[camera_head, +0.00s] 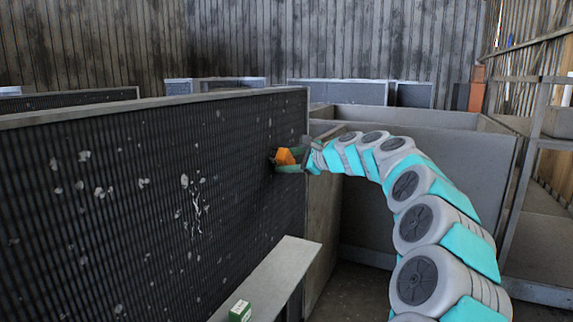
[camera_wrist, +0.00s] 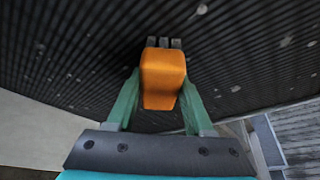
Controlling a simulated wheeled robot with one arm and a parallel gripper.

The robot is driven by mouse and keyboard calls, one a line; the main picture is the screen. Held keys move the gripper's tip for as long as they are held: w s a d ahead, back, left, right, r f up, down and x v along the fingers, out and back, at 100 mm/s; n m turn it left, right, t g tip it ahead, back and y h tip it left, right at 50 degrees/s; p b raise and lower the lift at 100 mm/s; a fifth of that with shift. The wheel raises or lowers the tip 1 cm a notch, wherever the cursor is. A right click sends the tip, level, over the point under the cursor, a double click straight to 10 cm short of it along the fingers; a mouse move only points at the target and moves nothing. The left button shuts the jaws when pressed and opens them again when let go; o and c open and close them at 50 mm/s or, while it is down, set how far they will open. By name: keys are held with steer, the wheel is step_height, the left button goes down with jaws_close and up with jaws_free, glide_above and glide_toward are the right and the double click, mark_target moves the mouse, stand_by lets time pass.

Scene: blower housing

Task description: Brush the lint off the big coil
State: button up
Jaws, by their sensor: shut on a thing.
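The big coil (camera_head: 120,200) is a large dark finned panel filling the left of the head view. Pale grey lint tufts (camera_head: 185,181) dot its face, most thickly around the middle and left. The coil also fills the top of the wrist view (camera_wrist: 70,60), with a few lint bits (camera_wrist: 202,9) on it. My gripper (camera_head: 291,159) is shut on an orange brush (camera_wrist: 163,78) near the coil's right end. The brush's dark bristles (camera_wrist: 164,42) point at the fins; I cannot tell whether they touch.
A grey ledge (camera_head: 268,280) juts out below the coil's right part, with a small green box (camera_head: 240,311) on it. Grey housing panels (camera_head: 420,180) stand behind my arm. A metal frame (camera_head: 530,150) stands at the right.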

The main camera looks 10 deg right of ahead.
steer(key=shift+a+r, duration=0.15)
steer(key=shift+r, duration=1.9)
steer(key=shift+s, duration=0.1)
steer(key=s+d, duration=0.3)
steer(key=d, duration=0.2)
steer(key=shift+s, duration=0.2)
steer(key=shift+d, duration=0.15)
steer(key=shift+s+d, duration=0.9)
steer(key=shift+d, duration=0.2)
